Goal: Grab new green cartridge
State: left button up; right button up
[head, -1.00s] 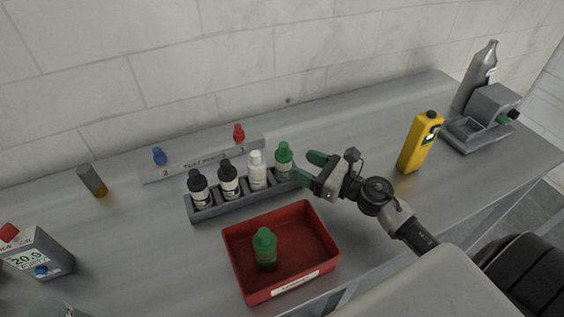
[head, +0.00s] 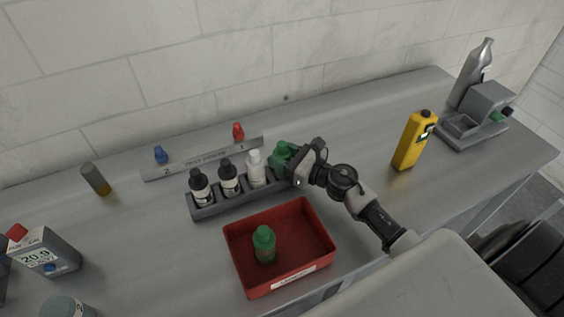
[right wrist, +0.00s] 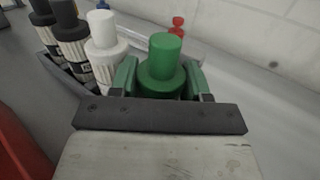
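A green cartridge bottle (right wrist: 163,62) stands upright in the right end slot of the dark grey rack (head: 228,203). My right gripper (right wrist: 162,78) is at the rack, with one green finger on each side of this bottle. The fingers are close to its sides; I cannot tell whether they press on it. In the head view the right gripper (head: 283,156) covers most of the bottle. My left gripper is not in view.
Two black-capped bottles (head: 200,187) and a white bottle (head: 256,168) stand in the same rack, left of the green one. Behind is a bar (head: 203,160) with blue and red caps. A yellow device (head: 413,140) stands to the right.

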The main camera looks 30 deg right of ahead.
jog(key=shift+c, duration=1.2)
